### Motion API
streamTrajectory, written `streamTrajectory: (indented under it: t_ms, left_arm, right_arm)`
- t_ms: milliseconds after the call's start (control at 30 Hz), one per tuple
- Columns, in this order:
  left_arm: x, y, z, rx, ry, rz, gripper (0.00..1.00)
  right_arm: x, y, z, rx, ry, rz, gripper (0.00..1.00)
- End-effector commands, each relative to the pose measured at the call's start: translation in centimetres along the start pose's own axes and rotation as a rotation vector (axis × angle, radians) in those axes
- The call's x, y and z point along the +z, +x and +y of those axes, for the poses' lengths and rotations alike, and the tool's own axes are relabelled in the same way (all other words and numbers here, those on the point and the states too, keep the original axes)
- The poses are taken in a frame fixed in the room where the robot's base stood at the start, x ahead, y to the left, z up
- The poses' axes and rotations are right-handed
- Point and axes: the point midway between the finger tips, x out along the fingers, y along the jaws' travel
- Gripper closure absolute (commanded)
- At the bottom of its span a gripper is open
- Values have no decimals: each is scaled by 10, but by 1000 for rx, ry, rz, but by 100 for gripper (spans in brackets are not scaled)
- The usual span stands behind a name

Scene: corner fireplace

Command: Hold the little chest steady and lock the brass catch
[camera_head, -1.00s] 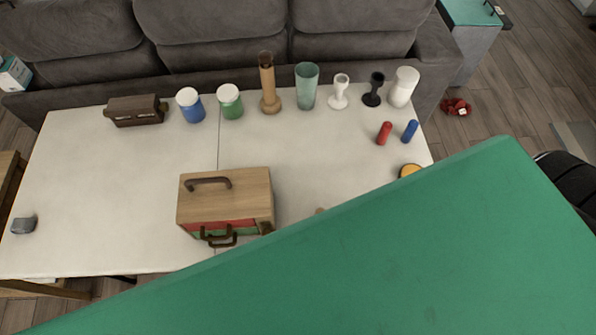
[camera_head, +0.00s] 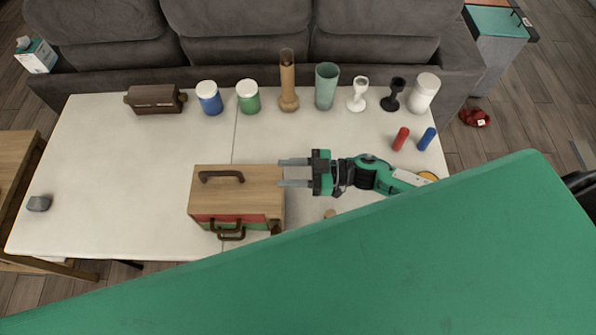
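The little chest (camera_head: 238,178) is a wooden box on the white table, with a dark handle on its top. Its front has red and green parts with dark handles. A small brown piece (camera_head: 274,226) sits at its front right corner; I cannot tell whether it is the brass catch or how it is set. My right gripper (camera_head: 280,172) is open and empty, its two fingers pointing left. The fingertips overlap the chest's right top edge in the picture; contact cannot be told. My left gripper is not in view.
Along the white table's (camera_head: 110,190) back stand a dark brown case (camera_head: 155,99), blue jar (camera_head: 209,98), green jar (camera_head: 248,97), wooden vase (camera_head: 288,82), glass (camera_head: 326,87) and goblets. Red (camera_head: 401,138) and blue (camera_head: 427,138) cylinders stand right. The table's left is mostly free.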

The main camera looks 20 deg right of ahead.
Motion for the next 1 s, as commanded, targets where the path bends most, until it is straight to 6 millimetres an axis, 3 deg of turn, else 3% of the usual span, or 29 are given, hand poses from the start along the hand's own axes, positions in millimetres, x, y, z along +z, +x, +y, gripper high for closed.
streamTrajectory:
  t_ms: [300, 500, 700, 1000]
  left_arm:
    - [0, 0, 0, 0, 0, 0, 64]
    - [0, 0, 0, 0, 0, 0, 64]
    - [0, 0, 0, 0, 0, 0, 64]
    - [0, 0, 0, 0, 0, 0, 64]
  right_arm:
    - [-2, 65, 0, -1, -3, 4, 60]
    - [-1, 97, 0, -1, -2, 3, 60]
    - [0, 113, -1, -1, -2, 1, 60]
    - [0, 116, -1, -2, -2, 1, 60]
